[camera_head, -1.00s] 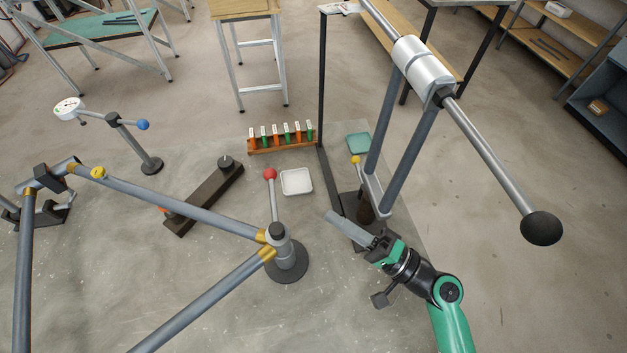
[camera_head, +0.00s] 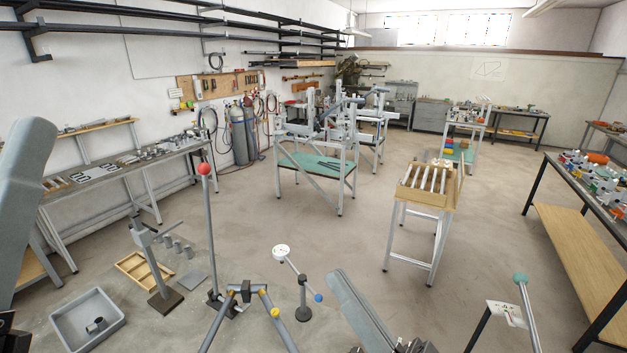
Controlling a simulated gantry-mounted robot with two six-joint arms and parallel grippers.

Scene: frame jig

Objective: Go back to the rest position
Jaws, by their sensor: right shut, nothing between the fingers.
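My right gripper (camera_head: 346,288) shows at the bottom middle of the head view, its long grey fingers together and pointing up and to the left. Nothing is held between them. It is in front of the frame jig tubes (camera_head: 222,322) with gold clamps, just right of them in the picture, and appears apart from them. A large grey part, probably my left gripper (camera_head: 22,190), stands close to the camera at the left edge. Its fingers cannot be told apart.
A dial gauge stand (camera_head: 303,313), a red-topped post (camera_head: 208,230) and a grey bin (camera_head: 90,318) stand low in the view. A teal-topped lever (camera_head: 528,310) is at right. Benches and a roller stand (camera_head: 425,195) are farther back, with open floor between.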

